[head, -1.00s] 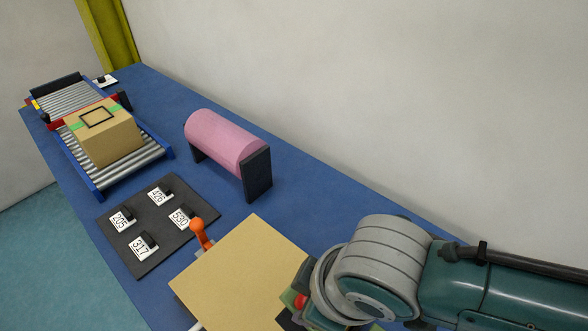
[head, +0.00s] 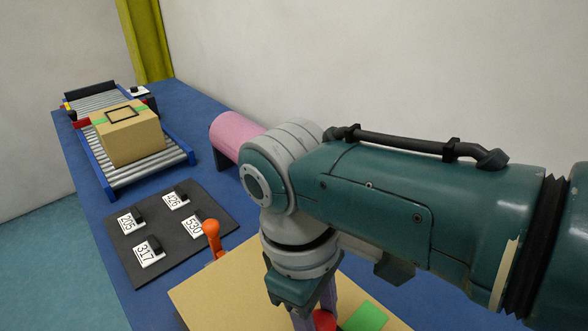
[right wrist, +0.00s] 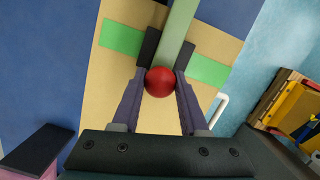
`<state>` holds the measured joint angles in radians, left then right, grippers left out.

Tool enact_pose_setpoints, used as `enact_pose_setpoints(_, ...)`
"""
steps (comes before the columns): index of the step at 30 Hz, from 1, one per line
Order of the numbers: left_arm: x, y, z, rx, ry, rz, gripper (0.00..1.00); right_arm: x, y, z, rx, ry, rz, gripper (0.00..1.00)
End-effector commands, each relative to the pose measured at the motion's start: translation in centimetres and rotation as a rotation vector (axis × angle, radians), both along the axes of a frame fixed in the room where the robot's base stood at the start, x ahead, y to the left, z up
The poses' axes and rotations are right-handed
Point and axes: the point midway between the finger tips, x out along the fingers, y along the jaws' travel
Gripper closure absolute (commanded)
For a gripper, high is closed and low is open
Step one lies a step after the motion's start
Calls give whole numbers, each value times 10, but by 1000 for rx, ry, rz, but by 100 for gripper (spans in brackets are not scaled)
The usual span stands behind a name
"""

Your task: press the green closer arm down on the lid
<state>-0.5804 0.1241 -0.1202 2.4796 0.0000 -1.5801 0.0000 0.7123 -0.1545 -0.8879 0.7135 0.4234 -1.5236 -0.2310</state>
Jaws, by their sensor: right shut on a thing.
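The tan lid (head: 235,290) lies at the bottom of the head view, with a green patch (head: 366,318) on it. In the right wrist view the tan lid (right wrist: 108,75) has green strips on both sides. The pale green closer arm (right wrist: 180,22) runs over it from the top edge and has a red ball (right wrist: 159,82) at its near end. My right gripper (right wrist: 167,54) is shut on the closer arm just beyond the ball. Its purple fingers also show in the head view (head: 314,305). Any gap between arm and lid cannot be told. My left gripper is out of view.
An orange lever (head: 212,238) stands at the lid's far edge. Beyond lie a dark mat (head: 150,218) with several numbered tags, a roller conveyor (head: 152,178) carrying a cardboard box (head: 135,140), and a pink cylinder (head: 230,132), partly hidden by my right arm. A wall runs behind the table.

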Motion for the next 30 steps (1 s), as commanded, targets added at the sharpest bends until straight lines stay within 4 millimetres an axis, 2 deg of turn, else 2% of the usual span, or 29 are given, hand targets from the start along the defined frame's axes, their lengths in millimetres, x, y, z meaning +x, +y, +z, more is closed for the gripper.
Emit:
enact_pose_setpoints(9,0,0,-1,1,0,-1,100,-1,-2,-5,-3,-2,-2,100)
enact_pose_setpoints(10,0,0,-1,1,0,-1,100,-1,-2,-5,-3,-2,-2,53)
enact_pose_setpoints(17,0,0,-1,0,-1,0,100,0,-2,-3,-3,-2,-1,27)
enact_pose_setpoints(25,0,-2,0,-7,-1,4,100,0,-1,-1,-1,-3,-1,26)
enact_pose_setpoints(30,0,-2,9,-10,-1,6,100,3,3,21,0,-5,0,26)
